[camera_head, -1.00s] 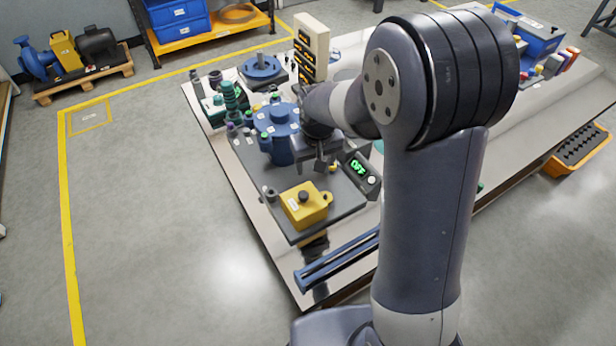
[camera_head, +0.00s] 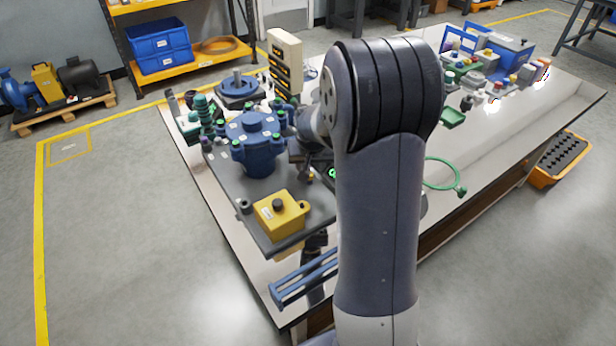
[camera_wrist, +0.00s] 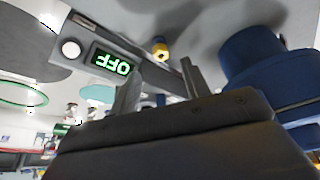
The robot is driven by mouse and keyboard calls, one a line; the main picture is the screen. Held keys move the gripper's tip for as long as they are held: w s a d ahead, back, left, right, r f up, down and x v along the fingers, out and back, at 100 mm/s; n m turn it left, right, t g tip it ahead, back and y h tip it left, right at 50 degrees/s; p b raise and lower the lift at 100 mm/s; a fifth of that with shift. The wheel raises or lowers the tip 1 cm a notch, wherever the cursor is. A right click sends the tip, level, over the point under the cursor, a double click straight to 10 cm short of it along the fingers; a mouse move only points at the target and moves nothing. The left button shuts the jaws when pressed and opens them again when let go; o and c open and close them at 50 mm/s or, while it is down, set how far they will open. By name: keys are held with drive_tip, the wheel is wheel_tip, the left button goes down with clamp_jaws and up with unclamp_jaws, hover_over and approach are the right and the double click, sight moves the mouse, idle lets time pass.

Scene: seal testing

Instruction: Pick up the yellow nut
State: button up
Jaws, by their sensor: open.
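The yellow nut (camera_wrist: 162,50) shows small in the wrist view, at the end of a darker round part, on a grey surface. It sits just beyond my gripper (camera_wrist: 160,84), roughly in line with the gap between the two fingers. The fingers are apart with nothing held between them, and the nut appears clear of both. In the head view my gripper is mostly hidden by my arm, to the right of the blue pump-like housing (camera_head: 257,158). I cannot make out the nut clearly there.
A box with a green OFF display (camera_wrist: 111,62) lies left of the nut in the wrist view. A yellow box with a black knob (camera_head: 280,219) stands near the board's front edge. A tall beige block (camera_head: 284,62) stands behind. A green ring (camera_head: 441,174) lies right.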

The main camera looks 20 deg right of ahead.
sight(309, 180)
drive_tip(key=shift+x, duration=2.7)
drive_tip(key=shift+w, duration=0.1)
drive_tip(key=shift+c, duration=0.6)
clamp_jaws()
